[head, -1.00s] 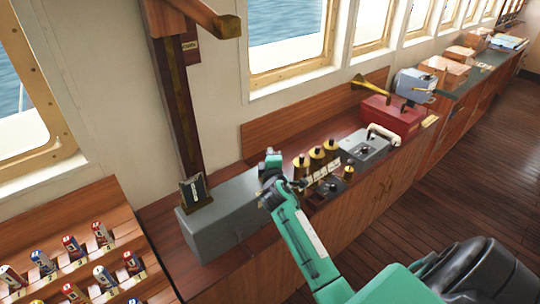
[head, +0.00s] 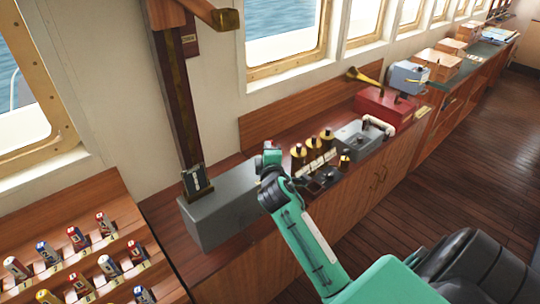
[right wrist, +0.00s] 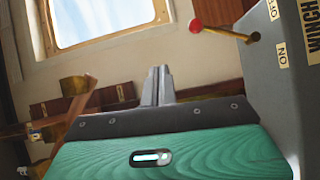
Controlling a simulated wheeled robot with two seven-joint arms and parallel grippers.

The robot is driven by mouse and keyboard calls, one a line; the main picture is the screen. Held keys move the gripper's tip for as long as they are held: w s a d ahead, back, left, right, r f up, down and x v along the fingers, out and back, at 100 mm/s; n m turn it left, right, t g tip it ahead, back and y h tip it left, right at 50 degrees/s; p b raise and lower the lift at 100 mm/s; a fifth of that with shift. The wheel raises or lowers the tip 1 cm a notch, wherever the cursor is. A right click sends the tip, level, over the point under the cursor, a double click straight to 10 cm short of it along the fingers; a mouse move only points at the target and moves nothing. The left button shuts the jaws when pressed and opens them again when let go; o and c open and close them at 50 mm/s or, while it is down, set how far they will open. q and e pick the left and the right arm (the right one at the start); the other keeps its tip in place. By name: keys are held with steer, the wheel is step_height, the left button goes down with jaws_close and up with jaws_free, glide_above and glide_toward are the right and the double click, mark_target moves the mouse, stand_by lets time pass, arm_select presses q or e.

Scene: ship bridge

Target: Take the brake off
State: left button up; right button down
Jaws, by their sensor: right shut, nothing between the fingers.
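The grey winch box (head: 215,212) stands on the wooden counter. In the right wrist view the box (right wrist: 290,95) is at the right, with an OFF label (right wrist: 272,8), an ON label (right wrist: 283,55) and part of the word WINCH. A brass lever (right wrist: 225,33) with a red knob (right wrist: 196,26) sticks out from the box beside these labels. My right gripper (right wrist: 158,72) is shut and empty, below and left of the knob in that view, apart from it. In the head view my right gripper (head: 270,156) is at the box's right end; my arm hides the lever there. My left gripper is out of view.
Several brass-topped controls (head: 312,146) stand on the counter just right of my gripper. Beyond them are a grey unit (head: 352,138) and a red box (head: 384,106) with a brass horn. A wooden post (head: 180,100) rises behind the winch box. Floor at right is clear.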

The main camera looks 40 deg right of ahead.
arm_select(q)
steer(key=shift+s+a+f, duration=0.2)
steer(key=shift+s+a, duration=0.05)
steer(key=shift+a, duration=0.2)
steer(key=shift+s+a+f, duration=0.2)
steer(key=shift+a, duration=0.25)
arm_select(e)
steer(key=shift+s+a+r, duration=0.25)
steer(key=shift+s+a, duration=0.05)
steer(key=shift+s, duration=0.3)
steer(key=shift+s+a+r, duration=0.25)
steer(key=shift+s, duration=0.35)
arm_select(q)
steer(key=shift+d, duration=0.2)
